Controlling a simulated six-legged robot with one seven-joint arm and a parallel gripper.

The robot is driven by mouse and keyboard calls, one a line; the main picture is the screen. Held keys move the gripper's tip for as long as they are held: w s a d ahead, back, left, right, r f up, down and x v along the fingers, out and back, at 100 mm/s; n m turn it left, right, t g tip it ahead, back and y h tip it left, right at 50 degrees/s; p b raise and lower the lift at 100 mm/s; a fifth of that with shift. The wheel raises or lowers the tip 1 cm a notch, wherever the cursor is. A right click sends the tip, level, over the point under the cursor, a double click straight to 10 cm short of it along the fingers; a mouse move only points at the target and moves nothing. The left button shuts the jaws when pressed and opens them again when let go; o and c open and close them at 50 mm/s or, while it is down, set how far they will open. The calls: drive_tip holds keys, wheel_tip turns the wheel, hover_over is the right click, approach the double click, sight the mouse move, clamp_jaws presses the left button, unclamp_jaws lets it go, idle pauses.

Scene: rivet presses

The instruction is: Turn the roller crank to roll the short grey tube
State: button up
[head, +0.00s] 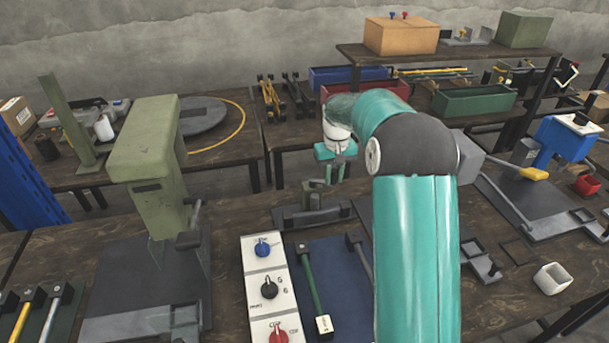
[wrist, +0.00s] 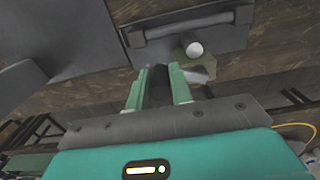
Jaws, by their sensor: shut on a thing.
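My gripper (wrist: 157,88) points down at the tube roller; in the head view it is a teal block (head: 337,163) beyond my arm. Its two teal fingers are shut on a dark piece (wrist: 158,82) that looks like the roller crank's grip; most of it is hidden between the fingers. The roller's olive block (wrist: 182,58) lies just beyond the fingertips; it also shows in the head view (head: 313,194). A short pale grey round piece (wrist: 194,48), which looks like the grey tube, sits end-on at that block, apart from the fingers.
A dark base plate with a bar (head: 312,216) lies in front of the roller. A green press (head: 150,150) stands at left. A control panel with blue, black and red knobs (head: 268,288) lies in front.

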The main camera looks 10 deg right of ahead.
drive_tip(key=shift+s+a, duration=1.15)
drive_tip(key=shift+a, duration=0.15)
drive_tip(key=shift+s+a, duration=0.15)
drive_tip(key=shift+a, duration=0.6)
drive_tip(key=shift+s+a, duration=0.1)
drive_tip(key=shift+a, duration=0.65)
drive_tip(key=shift+w+a, duration=0.15)
drive_tip(key=shift+a, duration=0.6)
drive_tip(key=shift+w+a, duration=0.1)
drive_tip(key=shift+a, duration=0.6)
drive_tip(key=shift+w+a, duration=1.15)
drive_tip(key=shift+w, duration=0.05)
drive_tip(key=shift+w+a, duration=0.2)
drive_tip(key=shift+w, duration=0.55)
drive_tip(key=shift+w+a, duration=0.2)
drive_tip(key=shift+w, duration=0.5)
drive_tip(key=shift+w+d, duration=0.15)
drive_tip(key=shift+w, duration=0.6)
drive_tip(key=shift+w+d, duration=0.15)
drive_tip(key=shift+w, duration=0.55)
drive_tip(key=shift+w+d, duration=0.95)
drive_tip(key=shift+w, duration=0.05)
drive_tip(key=shift+w+d, duration=0.15)
drive_tip(key=shift+d, duration=0.55)
drive_tip(key=o, duration=1.7)
drive_tip(key=shift+a, duration=0.15)
